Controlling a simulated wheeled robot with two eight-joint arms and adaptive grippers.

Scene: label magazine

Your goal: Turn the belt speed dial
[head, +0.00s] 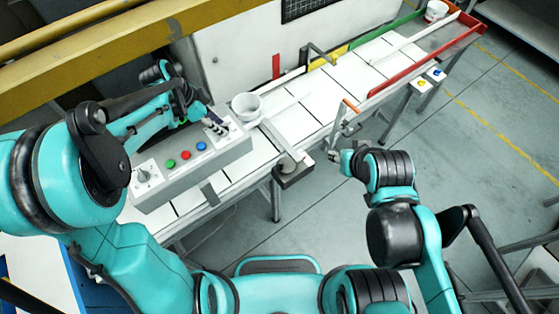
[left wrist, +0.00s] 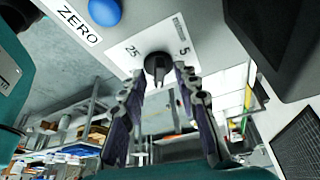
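The belt speed dial is a dark round knob (left wrist: 157,67) on a white plate marked 25 and 5, seen in the left wrist view. My left gripper (left wrist: 160,70) has its fingers apart, one tip on each side of the knob. Small gaps seem to show; I cannot tell whether either tip touches it. In the head view my left gripper (head: 214,126) is over the right end of the grey control box (head: 190,165), hiding most of that dial. My right gripper (head: 336,156) is beside the conveyor's near edge, too small to judge its fingers.
The box also carries green (head: 171,163), red (head: 185,155) and blue (head: 201,146) buttons and another knob (head: 143,175) at its left end. The conveyor (head: 330,95) runs toward the upper right.

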